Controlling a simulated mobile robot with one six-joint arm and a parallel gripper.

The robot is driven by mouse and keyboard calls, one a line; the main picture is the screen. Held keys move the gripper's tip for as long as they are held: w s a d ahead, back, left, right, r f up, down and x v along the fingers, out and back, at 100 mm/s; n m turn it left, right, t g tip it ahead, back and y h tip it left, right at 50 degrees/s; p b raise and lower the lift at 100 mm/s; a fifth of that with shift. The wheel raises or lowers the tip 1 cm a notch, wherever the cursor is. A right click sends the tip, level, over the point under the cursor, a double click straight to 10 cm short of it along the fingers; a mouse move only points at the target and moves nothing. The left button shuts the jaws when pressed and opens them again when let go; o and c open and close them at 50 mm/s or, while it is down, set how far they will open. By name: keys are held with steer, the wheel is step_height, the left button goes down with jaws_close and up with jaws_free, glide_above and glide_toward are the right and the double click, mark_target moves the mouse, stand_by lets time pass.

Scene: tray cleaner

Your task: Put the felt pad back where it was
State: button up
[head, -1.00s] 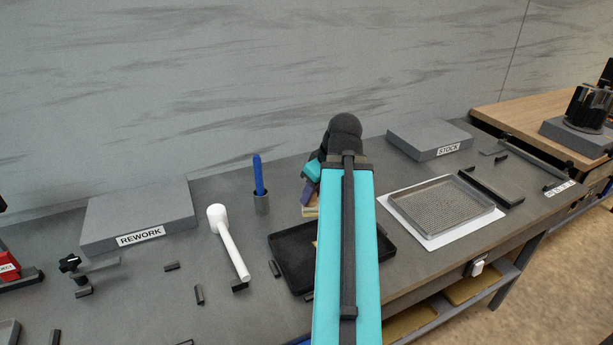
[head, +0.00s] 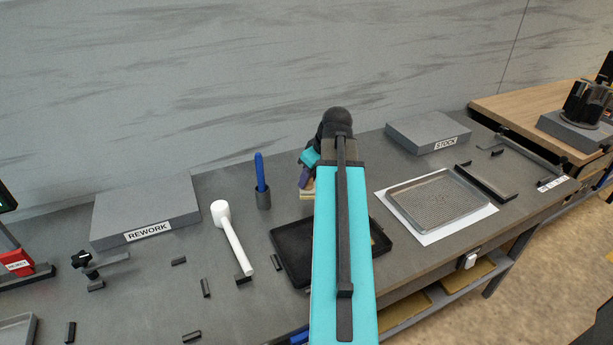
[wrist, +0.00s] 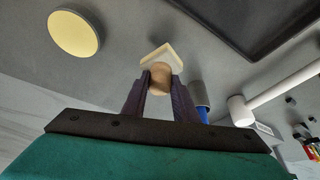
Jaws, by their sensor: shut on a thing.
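My gripper (wrist: 160,92) is shut on a small piece with a tan rounded grip and a cream, angular plate, which I take to be the felt pad (wrist: 160,54). In the head view my gripper (head: 305,180) is partly hidden behind my arm, and the cream edge of the pad (head: 307,195) shows just below it. The pad is over the bench, behind the black tray (head: 290,262). I cannot tell whether it touches the bench. A pale yellow disc with a grey rim (wrist: 75,33) is on the bench in the wrist view, apart from the pad.
A blue-handled tool stands in a dark cup (head: 263,198) to the left of my gripper. A white mallet (head: 232,235) lies farther left. The REWORK block (head: 145,205) and STOCK block (head: 425,128) stand at the back. A mesh tray (head: 437,200) sits on white at the right.

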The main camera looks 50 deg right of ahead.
steer(key=shift+w+d+f+p, duration=0.2)
steer(key=shift+w+d+p, duration=0.2)
steer(key=shift+w+d, duration=1.15)
steer(key=shift+w+a, duration=0.1)
steer(key=shift+w, duration=0.05)
steer(key=shift+w+d+f+p, duration=0.15)
steer(key=shift+f+p, duration=0.25)
steer(key=shift+f, duration=0.5)
steer(key=shift+w+d+f+p, duration=0.15)
steer(key=shift+f+p, duration=0.2)
steer(key=shift+f, duration=0.55)
steer(key=shift+a+f, duration=0.1)
steer(key=shift+f, duration=0.05)
steer(key=o, duration=1)
steer(key=shift+c, duration=0.2)
steer(key=shift+r, duration=0.25)
steer(key=b+v, duration=0.2)
steer(key=v, duration=0.9)
steer(key=shift+s+r, duration=0.25)
steer(key=shift+r, duration=0.1)
